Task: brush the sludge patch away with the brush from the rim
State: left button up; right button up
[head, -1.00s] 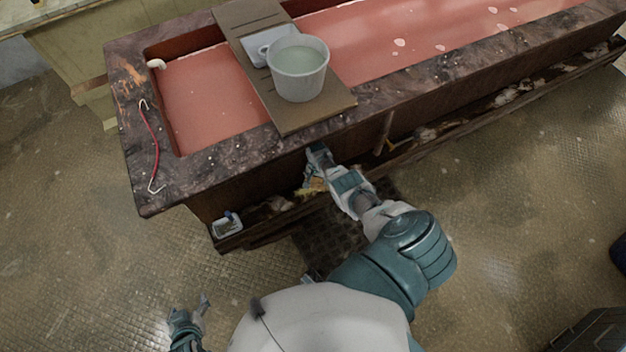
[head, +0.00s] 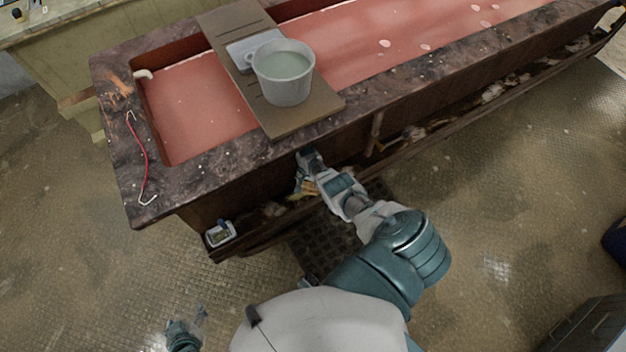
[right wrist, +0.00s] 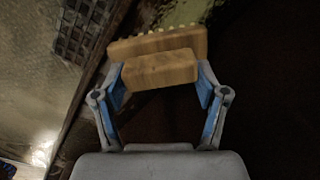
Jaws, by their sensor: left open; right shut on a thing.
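My right gripper (right wrist: 160,88) is shut on the wooden brush (right wrist: 160,68), with blue finger pads on both sides of its block in the right wrist view. Its pale bristles show along the far edge. A yellow-green patch (right wrist: 183,12), which looks like the sludge, lies just beyond the bristles; I cannot tell whether they touch. In the head view my right gripper (head: 304,183) is low against the trough's front side, above the lower ledge, and mostly hides the brush. My left gripper (head: 188,322) is open and empty over the floor at the lower left.
The stone-rimmed trough (head: 240,155) holds reddish liquid. A board (head: 300,123) across it carries a grey bucket (head: 284,75). A red cord with hooks (head: 141,160) lies on the left rim. A small box (head: 220,233) sits at the ledge's left end. A dark grate (head: 318,252) lies on the floor.

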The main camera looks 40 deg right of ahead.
jog(key=shift+w+a+r+p, duration=0.15)
jog(key=shift+w+a, duration=0.15)
jog(key=shift+a, duration=0.7)
jog(key=shift+w+a+f+p, duration=0.1)
jog(key=shift+w+a, duration=0.2)
jog(key=shift+a, duration=0.75)
jog(key=shift+w+a+r+p, duration=0.15)
jog(key=shift+w+a, duration=0.15)
jog(key=shift+a, duration=0.7)
jog(key=shift+w+a, duration=0.25)
jog(key=shift+a, duration=0.65)
jog(key=shift+w+a, duration=0.2)
jog(key=shift+a, duration=0.75)
jog(key=shift+w+a, duration=0.25)
jog(key=shift+a, duration=0.65)
notch_tip(320, 180, up, 6)
jog(key=p, duration=0.5)
notch_tip(320, 180, up, 3)
jog(key=p, duration=0.3)
jog(key=shift+d+r, duration=0.1)
jog(key=shift+s, duration=0.1)
